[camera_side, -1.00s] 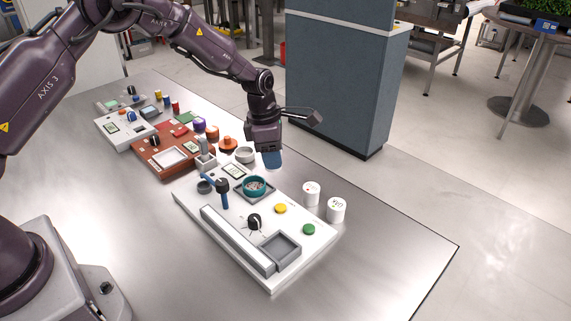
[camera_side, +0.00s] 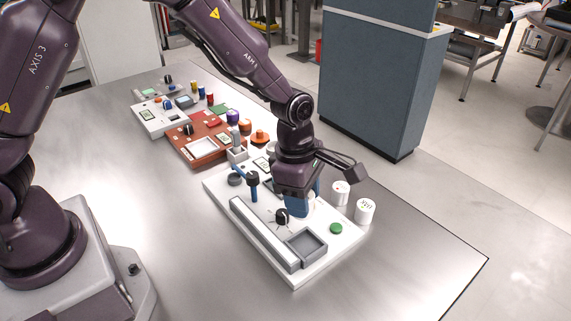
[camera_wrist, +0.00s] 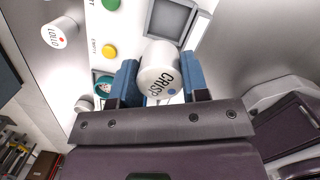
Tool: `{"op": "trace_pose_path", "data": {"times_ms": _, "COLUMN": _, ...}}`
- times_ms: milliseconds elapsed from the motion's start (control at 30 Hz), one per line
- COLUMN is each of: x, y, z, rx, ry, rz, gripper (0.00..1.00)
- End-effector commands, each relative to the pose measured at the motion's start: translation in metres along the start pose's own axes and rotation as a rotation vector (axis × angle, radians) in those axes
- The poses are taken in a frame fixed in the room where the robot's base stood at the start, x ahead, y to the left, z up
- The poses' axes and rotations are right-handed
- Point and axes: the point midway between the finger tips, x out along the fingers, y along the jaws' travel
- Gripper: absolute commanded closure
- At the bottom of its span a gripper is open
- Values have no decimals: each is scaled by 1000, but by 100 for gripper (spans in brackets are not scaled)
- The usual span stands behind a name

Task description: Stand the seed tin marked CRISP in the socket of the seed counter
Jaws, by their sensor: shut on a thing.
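The white seed tin marked CRISP (camera_wrist: 157,72) is between the two blue fingers of my gripper (camera_wrist: 156,84) in the wrist view, its lettered face towards the camera. My gripper (camera_side: 300,205) is shut on it above the white seed counter (camera_side: 312,272) in the side view; only a little of the tin shows there. The counter carries a grey square tray (camera_side: 306,246), a black dial (camera_side: 282,216), a green button (camera_side: 336,228) and a dark grey ring (camera_side: 235,179). I cannot tell which part is the socket. The gripper hides the counter's middle.
Two other white tins (camera_side: 341,193) (camera_side: 365,211) stand right of the counter; one reads LOLLO (camera_wrist: 60,35) in the wrist view. A brown-red panel (camera_side: 190,152) lies behind. The table's front is clear.

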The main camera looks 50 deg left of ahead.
Motion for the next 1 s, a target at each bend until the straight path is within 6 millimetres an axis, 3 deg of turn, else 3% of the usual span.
{"op": "trace_pose_path", "data": {"times_ms": 167, "x": 10, "y": -16, "z": 14, "rx": 68, "ry": -3, "rz": -3, "gripper": 82}}
{"op": "trace_pose_path", "data": {"times_ms": 700, "x": 53, "y": -13, "z": 8, "rx": 73, "ry": -8, "rz": 4, "gripper": 82}}
{"op": "trace_pose_path", "data": {"times_ms": 1000, "x": 61, "y": -13, "z": 7, "rx": 74, "ry": -8, "rz": 5, "gripper": 82}}
